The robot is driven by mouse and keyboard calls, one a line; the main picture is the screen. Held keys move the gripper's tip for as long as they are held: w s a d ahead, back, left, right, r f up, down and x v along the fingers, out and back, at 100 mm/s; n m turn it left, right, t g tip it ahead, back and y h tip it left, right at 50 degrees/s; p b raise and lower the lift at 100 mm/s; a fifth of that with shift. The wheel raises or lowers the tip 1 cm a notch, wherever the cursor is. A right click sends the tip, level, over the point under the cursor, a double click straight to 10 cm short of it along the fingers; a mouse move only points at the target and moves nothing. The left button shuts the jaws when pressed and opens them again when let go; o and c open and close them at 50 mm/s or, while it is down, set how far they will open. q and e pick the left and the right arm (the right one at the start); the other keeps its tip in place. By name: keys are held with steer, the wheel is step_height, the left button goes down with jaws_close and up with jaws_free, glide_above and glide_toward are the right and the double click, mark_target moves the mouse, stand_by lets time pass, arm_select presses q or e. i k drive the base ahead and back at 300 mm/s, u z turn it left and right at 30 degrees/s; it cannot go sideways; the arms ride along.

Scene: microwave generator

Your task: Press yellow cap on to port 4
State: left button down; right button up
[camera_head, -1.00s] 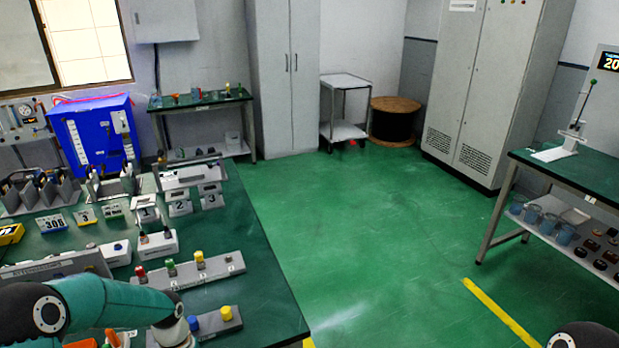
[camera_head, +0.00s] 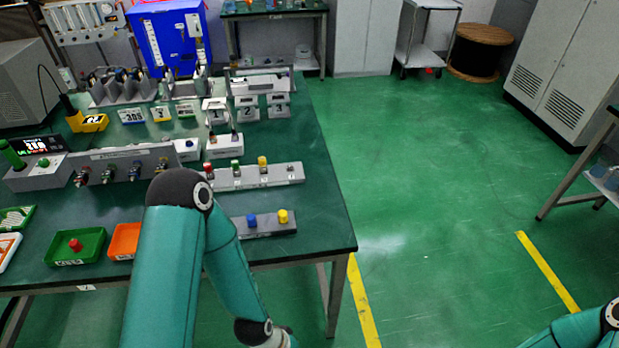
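A yellow cap (camera_head: 283,216) stands on a dark grey holder block (camera_head: 262,231) near the front right of the green table, to the right of a blue cap (camera_head: 251,220). Behind it lies a long grey port strip (camera_head: 230,182). A red cap (camera_head: 208,170), a green cap (camera_head: 235,169) and a yellow cap (camera_head: 262,163) stand along that strip. Its right end shows no coloured cap; the labels are too small to read. My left arm bends down in front of the table, its wrist at the bottom edge; its gripper is out of frame. Only my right arm's link shows, bottom right.
An orange tray (camera_head: 124,241) and a green tray (camera_head: 76,247) with a red cap stand at the table's front left. A grey panel with several connectors (camera_head: 127,165) stands behind them. The green floor right of the table is clear, marked by yellow lines.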

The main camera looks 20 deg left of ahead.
mark_target(282, 215)
steer(key=z, duration=1.25)
steer(key=i, duration=0.15)
steer(key=u, duration=2.9)
steer(key=k, duration=0.75)
steer(key=z, duration=0.55)
steer(key=i, duration=1)
steer(key=z, duration=0.15)
